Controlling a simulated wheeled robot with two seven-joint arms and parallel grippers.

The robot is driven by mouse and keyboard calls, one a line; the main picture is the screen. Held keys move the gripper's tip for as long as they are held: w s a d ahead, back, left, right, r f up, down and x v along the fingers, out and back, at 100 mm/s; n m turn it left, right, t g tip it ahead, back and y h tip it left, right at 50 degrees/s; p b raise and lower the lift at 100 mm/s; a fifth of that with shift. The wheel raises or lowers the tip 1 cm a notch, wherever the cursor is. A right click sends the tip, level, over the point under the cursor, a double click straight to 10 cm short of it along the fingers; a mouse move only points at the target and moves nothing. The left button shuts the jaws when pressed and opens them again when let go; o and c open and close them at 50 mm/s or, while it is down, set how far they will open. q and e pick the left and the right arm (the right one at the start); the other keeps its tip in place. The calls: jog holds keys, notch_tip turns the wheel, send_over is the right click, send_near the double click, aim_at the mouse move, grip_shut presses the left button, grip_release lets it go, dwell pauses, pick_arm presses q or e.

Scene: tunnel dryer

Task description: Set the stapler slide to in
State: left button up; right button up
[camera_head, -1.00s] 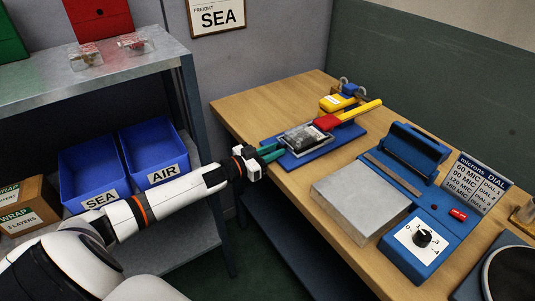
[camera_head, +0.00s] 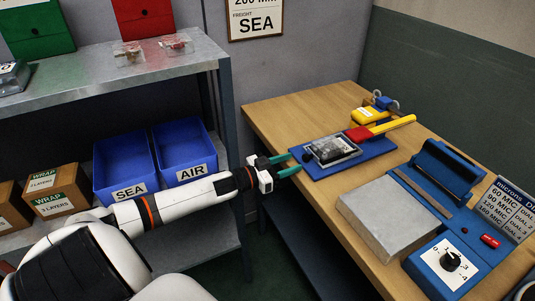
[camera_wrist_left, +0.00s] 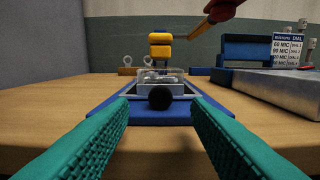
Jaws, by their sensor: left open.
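The stapler has a blue base (camera_head: 372,147) lying flat on the wooden table and a red and yellow lever (camera_head: 392,126) slanting up to the right. The slide (camera_head: 335,149) lies on the base, with a grey-black, clear-topped piece on it. A round black knob (camera_head: 308,157) is at its near end; I cannot tell how far in the slide is. In the left wrist view, the knob (camera_wrist_left: 160,97) is centred ahead, beyond the fingertips. My left gripper (camera_head: 292,164) is open and empty, its green fingers pointing at the knob from the table's left edge. My right gripper is not in view.
A yellow device (camera_head: 371,115) stands behind the stapler. A blue sealer (camera_head: 445,171) with a grey plate (camera_head: 392,215) and dial is on the right. A metal shelf (camera_head: 107,72) with blue bins (camera_head: 124,165) stands left. Bare tabletop surrounds the stapler's left side.

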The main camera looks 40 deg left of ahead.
pick_arm(q)
jog(key=v, duration=0.8)
